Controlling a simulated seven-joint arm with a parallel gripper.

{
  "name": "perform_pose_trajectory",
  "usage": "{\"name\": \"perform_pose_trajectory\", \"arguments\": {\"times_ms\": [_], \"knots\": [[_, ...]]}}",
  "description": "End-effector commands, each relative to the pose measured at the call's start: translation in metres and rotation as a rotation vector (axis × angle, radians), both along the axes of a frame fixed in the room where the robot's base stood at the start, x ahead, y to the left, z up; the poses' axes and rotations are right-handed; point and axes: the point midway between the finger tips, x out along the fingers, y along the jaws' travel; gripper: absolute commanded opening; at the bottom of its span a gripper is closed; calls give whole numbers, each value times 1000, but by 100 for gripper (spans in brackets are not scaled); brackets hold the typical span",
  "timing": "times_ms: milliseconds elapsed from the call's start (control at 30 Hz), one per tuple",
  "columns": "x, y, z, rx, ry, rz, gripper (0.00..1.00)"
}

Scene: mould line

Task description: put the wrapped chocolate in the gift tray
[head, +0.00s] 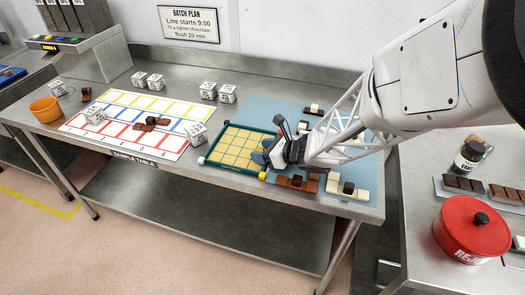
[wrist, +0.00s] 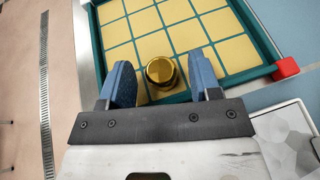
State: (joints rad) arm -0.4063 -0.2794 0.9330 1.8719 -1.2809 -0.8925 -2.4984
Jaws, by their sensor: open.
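The wrapped chocolate (wrist: 161,71) is a round, gold-foil piece in the wrist view. It appears to sit on a yellow cell at the near edge of the gift tray, inside its rim. The gift tray (wrist: 270,40) has a green frame and a grid of yellow cells; it also shows in the head view (head: 207,152). My gripper (head: 264,154) is at the tray's right side in the head view and hides the chocolate there. In the wrist view its blue fingers (wrist: 161,82) stand apart on either side of the chocolate, with gaps visible.
A blue mat (head: 258,108) with several brown and cream chocolate pieces lies around the tray's right side. A white sheet with coloured grids (head: 100,117) and several printed cubes lie to the left. An orange cup (head: 45,110) stands far left. A red pot (head: 470,232) is on the right bench.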

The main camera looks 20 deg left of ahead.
Motion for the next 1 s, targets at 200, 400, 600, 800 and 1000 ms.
{"name": "perform_pose_trajectory", "arguments": {"times_ms": [200,400,600,800,1000], "knots": [[-3,-15,8,1,-2,-1,57],[-8,-37,17,2,-1,-2,57],[-13,-62,26,1,0,-2,57],[-18,-84,36,1,-1,-3,57],[-22,-99,43,2,-1,-2,57]]}}
